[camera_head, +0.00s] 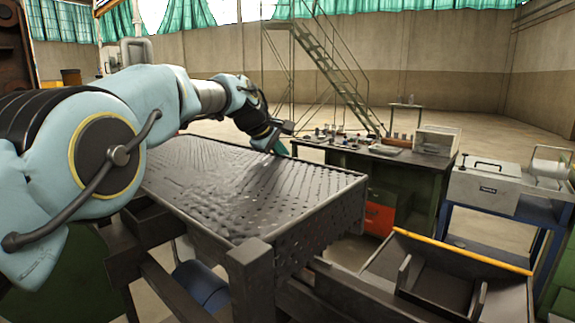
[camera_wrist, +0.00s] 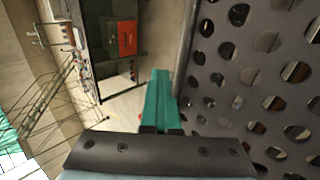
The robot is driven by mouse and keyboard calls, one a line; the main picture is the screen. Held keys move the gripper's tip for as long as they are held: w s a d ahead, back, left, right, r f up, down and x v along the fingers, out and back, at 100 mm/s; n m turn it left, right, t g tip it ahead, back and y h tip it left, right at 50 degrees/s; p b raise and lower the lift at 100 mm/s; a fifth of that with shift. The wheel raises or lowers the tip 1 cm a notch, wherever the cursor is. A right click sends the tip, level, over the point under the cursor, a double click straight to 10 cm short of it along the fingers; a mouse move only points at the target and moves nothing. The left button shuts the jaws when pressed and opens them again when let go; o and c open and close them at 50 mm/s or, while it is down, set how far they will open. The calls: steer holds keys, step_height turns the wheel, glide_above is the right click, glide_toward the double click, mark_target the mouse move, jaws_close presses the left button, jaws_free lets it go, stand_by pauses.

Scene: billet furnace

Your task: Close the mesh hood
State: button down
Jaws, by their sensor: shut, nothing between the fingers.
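The mesh hood (camera_head: 215,190) is a dark grey, box-like cover of perforated metal in the middle of the head view. Its broad top looks roughly level, and its perforated side wall (camera_head: 325,220) faces right. I cannot tell whether its lower edge rests on the frame. In the wrist view, its perforated sheet (camera_wrist: 245,75) fills the right side. My gripper (camera_head: 279,147) is at the hood's far edge, its fingers pointing down and right. In the wrist view, the teal fingers (camera_wrist: 160,85) are together and empty, beside the hood's edge; contact is unclear.
A dark metal post and frame (camera_head: 252,280) stand in front of the hood. A green workbench with a red drawer (camera_head: 380,215) is behind right. An open bin with a yellow edge (camera_head: 440,270) is front right. Stairs (camera_head: 330,70) and open floor lie beyond.

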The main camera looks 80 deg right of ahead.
steer(key=b+v, duration=0.1)
steer(key=v, duration=0.2)
steer(key=b+v, duration=0.1)
steer(key=v, duration=0.2)
steer(key=b+v, duration=0.1)
steer(key=v, duration=0.3)
steer(key=shift+w+a+f, duration=0.1)
steer(key=shift+w+f, duration=0.2)
steer(key=shift+w, duration=0.05)
steer(key=shift+a+r, duration=0.15)
steer(key=shift+r, duration=0.3)
steer(key=shift+s, duration=0.15)
